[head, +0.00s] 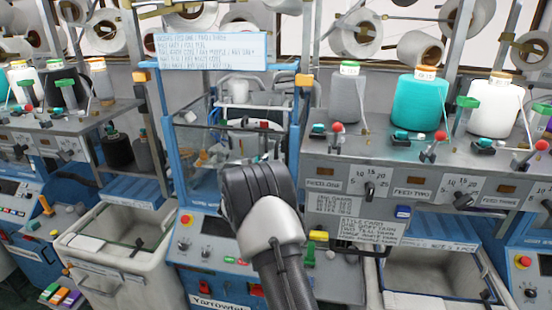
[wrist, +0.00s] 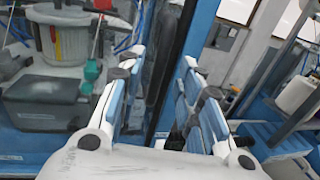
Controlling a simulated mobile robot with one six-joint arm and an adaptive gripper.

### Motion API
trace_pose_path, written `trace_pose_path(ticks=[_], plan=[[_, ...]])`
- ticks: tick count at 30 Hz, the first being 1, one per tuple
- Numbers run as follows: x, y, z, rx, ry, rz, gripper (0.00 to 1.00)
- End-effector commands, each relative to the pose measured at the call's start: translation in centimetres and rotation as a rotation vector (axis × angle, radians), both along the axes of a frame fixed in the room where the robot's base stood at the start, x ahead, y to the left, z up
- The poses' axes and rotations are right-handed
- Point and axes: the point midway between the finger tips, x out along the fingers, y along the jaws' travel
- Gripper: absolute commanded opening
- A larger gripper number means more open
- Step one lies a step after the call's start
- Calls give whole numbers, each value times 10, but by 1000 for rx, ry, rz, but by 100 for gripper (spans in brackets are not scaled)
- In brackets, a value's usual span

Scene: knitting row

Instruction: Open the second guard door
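A clear guard door (head: 235,125) in a blue frame fronts the knitting machine in the middle of the head view. It appears shut; no opening shows along its edges. Which machine counts as second is not marked. My gripper (wrist: 160,68) is open in the wrist view, its two blue-and-white fingers apart. A blue upright (wrist: 195,50) with a dark strip beside it shows beyond and between the fingers; whether they touch it cannot be told. In the head view my wrist covers the lower right of the door and hides the fingertips.
A written sign (head: 208,50) hangs above the door, with an orange block (head: 304,80) at the frame's top right. A control panel (head: 210,250) lies below. Bins stand at left (head: 75,240) and right (head: 430,305). Yarn cones (head: 420,105) stand on the right shelf.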

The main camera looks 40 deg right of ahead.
Motion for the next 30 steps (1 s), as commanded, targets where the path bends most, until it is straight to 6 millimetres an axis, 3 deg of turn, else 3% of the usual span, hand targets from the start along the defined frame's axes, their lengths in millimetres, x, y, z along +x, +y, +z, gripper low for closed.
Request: trace_pose_path(ticks=[3,9,21,30], plan=[[11,-21,1,0,0,-1,33],[21,-38,0,0,0,0,33],[24,-43,0,1,0,0,32],[24,-43,0,0,0,0,12]])
